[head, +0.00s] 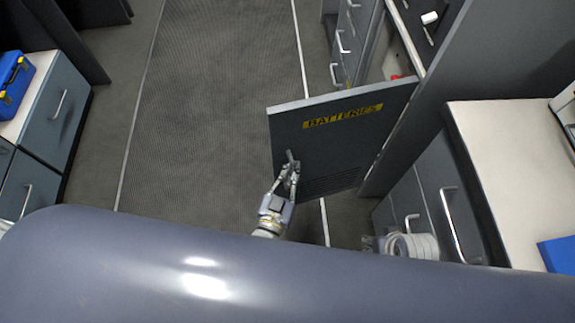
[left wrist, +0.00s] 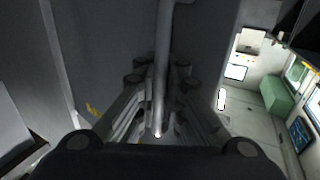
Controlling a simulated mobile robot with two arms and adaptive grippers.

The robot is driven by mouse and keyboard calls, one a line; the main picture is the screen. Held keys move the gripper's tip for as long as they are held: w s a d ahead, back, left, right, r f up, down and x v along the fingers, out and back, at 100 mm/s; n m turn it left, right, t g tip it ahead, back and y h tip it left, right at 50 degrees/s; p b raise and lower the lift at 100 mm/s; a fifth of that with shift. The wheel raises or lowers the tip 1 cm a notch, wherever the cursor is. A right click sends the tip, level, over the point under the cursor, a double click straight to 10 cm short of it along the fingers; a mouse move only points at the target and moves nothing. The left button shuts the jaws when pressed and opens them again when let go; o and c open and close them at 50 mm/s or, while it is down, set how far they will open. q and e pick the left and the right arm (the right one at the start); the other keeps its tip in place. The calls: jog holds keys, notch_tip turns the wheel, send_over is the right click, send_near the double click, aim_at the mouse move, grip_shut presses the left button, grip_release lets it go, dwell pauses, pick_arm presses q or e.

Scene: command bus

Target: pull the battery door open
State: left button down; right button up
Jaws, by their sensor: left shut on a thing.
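The battery door (head: 320,135) is a dark grey panel with a yellow BATTERIES label and a slotted vent low down. In the head view it stands swung out from the right-hand cabinets into the aisle. Its bar handle (head: 290,157) is near the left edge. My left gripper (head: 290,172) is shut on this handle. In the left wrist view the metal bar (left wrist: 163,60) runs down between the fingers of my left gripper (left wrist: 158,125). My right wrist shows low at the right in the head view; its fingers (head: 371,243) are too unclear to read.
Right of the door are a grey cabinet with a light counter (head: 510,150) and a bar handle (head: 452,222). Drawers (head: 345,45) stand behind the door. The aisle floor (head: 215,110) left of the door is clear. A blue case (head: 12,80) sits on the left cabinet.

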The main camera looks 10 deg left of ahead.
pick_arm(q)
jog(key=shift+s+a+f, duration=0.1)
jog(key=shift+a, duration=0.2)
jog(key=c, duration=2.1)
grip_release()
jog(key=shift+o, duration=0.7)
jog(key=shift+s, duration=0.1)
jog(key=s+a, duration=0.2)
jog(key=s, duration=0.9)
jog(key=shift+s, duration=0.4)
jog(key=shift+w+a, duration=0.15)
